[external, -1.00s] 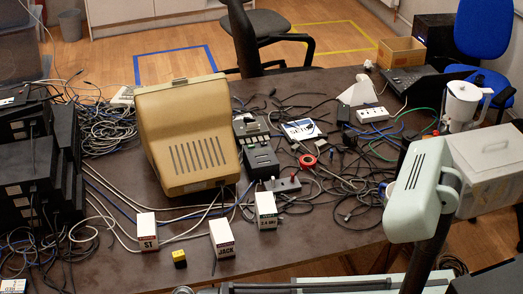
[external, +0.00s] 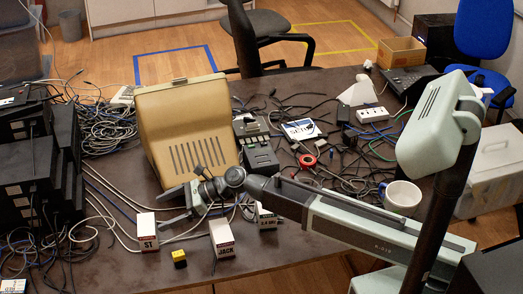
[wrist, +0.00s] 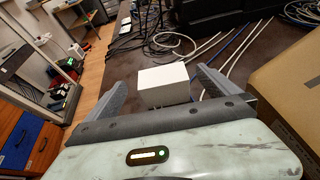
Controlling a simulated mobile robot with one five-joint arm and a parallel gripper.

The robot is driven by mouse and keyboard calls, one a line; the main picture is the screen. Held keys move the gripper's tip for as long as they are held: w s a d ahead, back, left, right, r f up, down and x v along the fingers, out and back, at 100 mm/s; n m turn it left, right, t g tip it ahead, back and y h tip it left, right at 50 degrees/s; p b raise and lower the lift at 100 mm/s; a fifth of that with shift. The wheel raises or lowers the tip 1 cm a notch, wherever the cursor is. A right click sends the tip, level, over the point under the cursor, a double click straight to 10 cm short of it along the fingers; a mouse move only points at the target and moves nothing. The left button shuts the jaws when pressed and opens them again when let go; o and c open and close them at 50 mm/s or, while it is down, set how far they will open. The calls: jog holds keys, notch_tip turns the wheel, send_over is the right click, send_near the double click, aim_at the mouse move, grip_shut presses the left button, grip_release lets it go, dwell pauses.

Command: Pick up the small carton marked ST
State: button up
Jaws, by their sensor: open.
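The small white carton marked ST (external: 147,232) stands upright on the dark table, left of the carton marked JACK (external: 221,240). My gripper (external: 161,208) is low over the table behind and right of the ST carton, with its fingers apart and pointing left. In the wrist view a plain white carton (wrist: 163,84) shows between the two open fingers of my gripper (wrist: 161,72); no label faces this camera. Whether the fingers touch it cannot be told. A third small carton (external: 266,217) is partly hidden behind my arm.
Cables (external: 100,215) run around the left side, near black boxes (external: 28,170). A white mug (external: 402,196) stands at the right.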

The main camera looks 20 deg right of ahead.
aim_at(147, 231)
notch_tip(147, 231, down, 5)
jog(key=b, duration=0.3)
jog(key=shift+b+x, duration=0.6)
jog(key=shift+x, duration=0.6)
jog(key=shift+a, duration=0.2)
jog(key=b+x, duration=0.1)
jog(key=x, duration=0.4)
jog(key=shift+b, duration=0.4)
jog(key=shift+d+r, duration=0.1)
jog(key=shift+r, duration=0.05)
jog(key=c, duration=1.3)
